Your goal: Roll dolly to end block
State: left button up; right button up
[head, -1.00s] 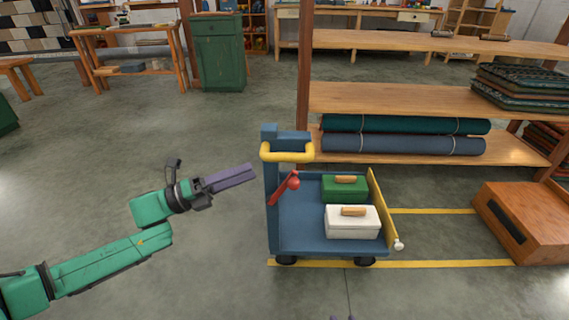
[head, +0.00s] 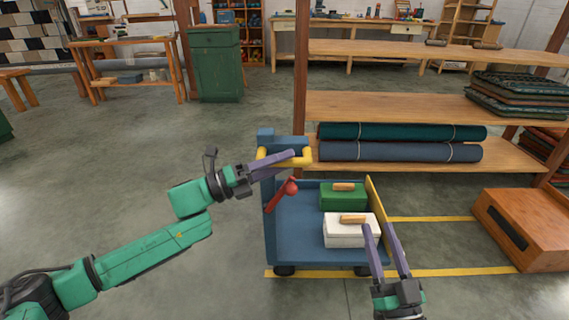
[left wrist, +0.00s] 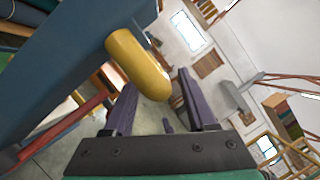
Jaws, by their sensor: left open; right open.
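The blue dolly (head: 300,233) stands on the floor between yellow lines, with a yellow handle (head: 264,156) at its upper left and a red lever (head: 279,196) below. It carries a green box (head: 335,197) and a white box (head: 343,235), beside a yellow end panel (head: 376,205). The orange-brown end block (head: 535,225) stands apart at right. My left gripper (head: 298,158) is open at the handle; in the left wrist view the handle (left wrist: 135,62) shows between its fingers, not visibly clamped. My right gripper (head: 378,227) is open and empty, in front of the dolly's right end.
A wooden shelf (head: 400,104) with green and blue-grey rolls (head: 400,151) stands behind the dolly. Yellow floor lines (head: 450,271) run toward the end block, with clear floor between. Open floor lies to the left.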

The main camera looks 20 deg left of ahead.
pick_arm(q)
jog(key=shift+w+d+r, duration=0.1)
jog(key=shift+w+d, duration=0.1)
jog(key=shift+d, duration=0.15)
jog(key=shift+c, duration=0.4)
grip_shut()
dwell(0.9)
